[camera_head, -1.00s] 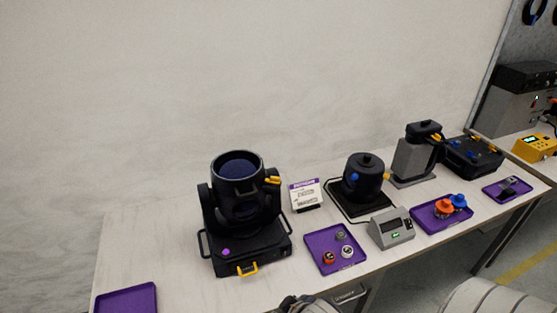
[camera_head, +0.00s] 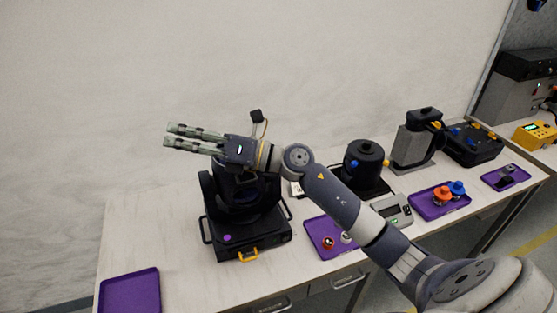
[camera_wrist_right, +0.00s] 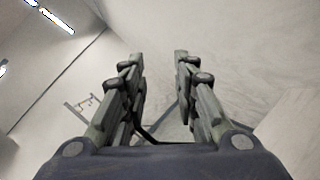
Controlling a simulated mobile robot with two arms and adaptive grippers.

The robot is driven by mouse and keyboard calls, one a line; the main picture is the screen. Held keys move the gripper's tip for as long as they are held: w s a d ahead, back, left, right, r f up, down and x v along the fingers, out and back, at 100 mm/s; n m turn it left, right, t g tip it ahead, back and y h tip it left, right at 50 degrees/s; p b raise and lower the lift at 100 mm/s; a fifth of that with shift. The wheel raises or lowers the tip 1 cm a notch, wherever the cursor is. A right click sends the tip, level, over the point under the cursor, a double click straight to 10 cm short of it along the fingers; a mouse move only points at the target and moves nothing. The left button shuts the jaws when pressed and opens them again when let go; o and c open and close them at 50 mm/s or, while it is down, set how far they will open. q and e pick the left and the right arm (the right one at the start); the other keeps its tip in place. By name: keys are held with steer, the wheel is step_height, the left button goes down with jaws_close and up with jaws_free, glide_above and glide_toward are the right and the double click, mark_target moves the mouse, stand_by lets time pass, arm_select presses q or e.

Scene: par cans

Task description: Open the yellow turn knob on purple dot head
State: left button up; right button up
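The black moving head with the purple dot (camera_head: 227,238) stands on the table, its base (camera_head: 270,238) showing in the head view. A yellow latch or handle (camera_head: 250,255) is on the front of its base. The upper part of the head and its side yellow knob are hidden behind my right arm and gripper. My right gripper (camera_head: 172,135) is above the head, pointing left, its fingers apart and empty. In the right wrist view its fingers (camera_wrist_right: 160,85) also stand apart with only pale wall between them. My left gripper is not in view.
A purple tray (camera_head: 130,291) lies at the front left. Another purple tray (camera_head: 320,250) with small parts is right of the head, partly behind my arm. A black pot-like fixture (camera_head: 364,160), a grey box (camera_head: 410,152) and a tray with orange and blue knobs (camera_head: 428,208) stand further right.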

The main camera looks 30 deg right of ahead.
steer(key=w+d+f+n+g+h, duration=0.2)
steer(key=d+f+n+g+h, duration=0.45)
steer(key=d, duration=0.25)
steer(key=s+d+g+h, duration=0.35)
steer(key=d+h, duration=0.25)
steer(key=d, duration=1.2)
steer(key=p+x, duration=0.1)
steer(key=x, duration=0.2)
steer(key=p+x, duration=0.2)
steer(key=x, duration=0.2)
steer(key=p+x, duration=0.1)
steer(key=x, duration=0.2)
steer(key=shift+s+a+f, duration=0.2)
steer(key=shift+s+f, duration=0.1)
steer(key=shift+w+a+f+p, duration=0.15)
steer(key=shift+f+p, duration=0.15)
steer(key=shift+f, duration=0.15)
steer(key=shift+c, duration=0.2)
jaws_close()
